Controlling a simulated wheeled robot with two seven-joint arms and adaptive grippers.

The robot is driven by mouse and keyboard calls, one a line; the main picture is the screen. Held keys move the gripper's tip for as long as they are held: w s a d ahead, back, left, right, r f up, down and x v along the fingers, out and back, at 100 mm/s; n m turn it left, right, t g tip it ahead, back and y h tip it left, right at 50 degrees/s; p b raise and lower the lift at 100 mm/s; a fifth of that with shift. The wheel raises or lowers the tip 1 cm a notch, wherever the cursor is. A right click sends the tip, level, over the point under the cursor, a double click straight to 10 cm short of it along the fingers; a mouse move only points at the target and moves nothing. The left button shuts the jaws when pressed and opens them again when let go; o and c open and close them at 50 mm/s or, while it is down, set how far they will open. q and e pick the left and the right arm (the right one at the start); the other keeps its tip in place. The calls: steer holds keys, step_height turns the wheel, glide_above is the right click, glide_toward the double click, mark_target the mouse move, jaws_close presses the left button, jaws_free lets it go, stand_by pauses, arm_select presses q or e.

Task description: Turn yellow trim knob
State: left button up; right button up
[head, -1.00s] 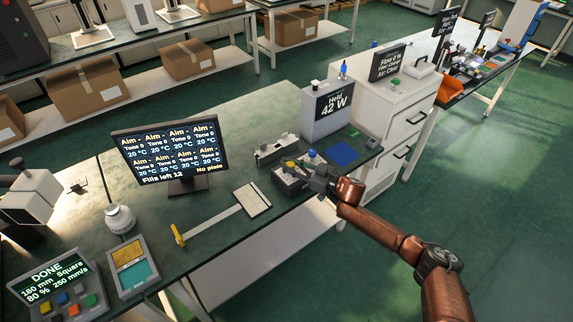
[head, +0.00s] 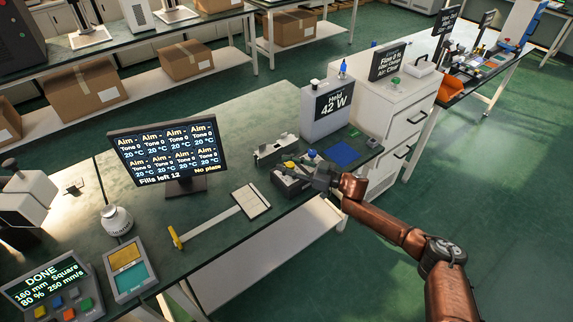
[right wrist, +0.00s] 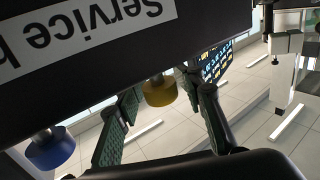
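The yellow trim knob (head: 291,165) sits on a small dark box (head: 289,184) near the bench's right edge. In the right wrist view the yellow knob (right wrist: 160,91) shows between the two fingers, with a gap on each side. My right gripper (head: 313,177) is open beside the box in the head view, and its spread fingers show in the right wrist view (right wrist: 162,108). A blue knob (head: 312,154) is near the yellow one; it also shows in the right wrist view (right wrist: 50,149), outside the fingers. My left gripper is not in view.
A grey unit reading "Held 42 W" (head: 325,108) stands behind the box. A blue pad (head: 345,154) lies to the right, and a metal fixture (head: 275,151) is behind the box. A pale plate with a yellow-handled tool (head: 210,224) lies to the left. A monitor (head: 167,152) stands further left.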

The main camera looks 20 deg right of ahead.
steer(key=shift+o, duration=0.7)
steer(key=shift+s+d, duration=0.1)
steer(key=shift+d, duration=0.05)
steer(key=v, duration=1.1)
steer(key=shift+s+d, duration=0.2)
steer(key=shift+d, duration=0.05)
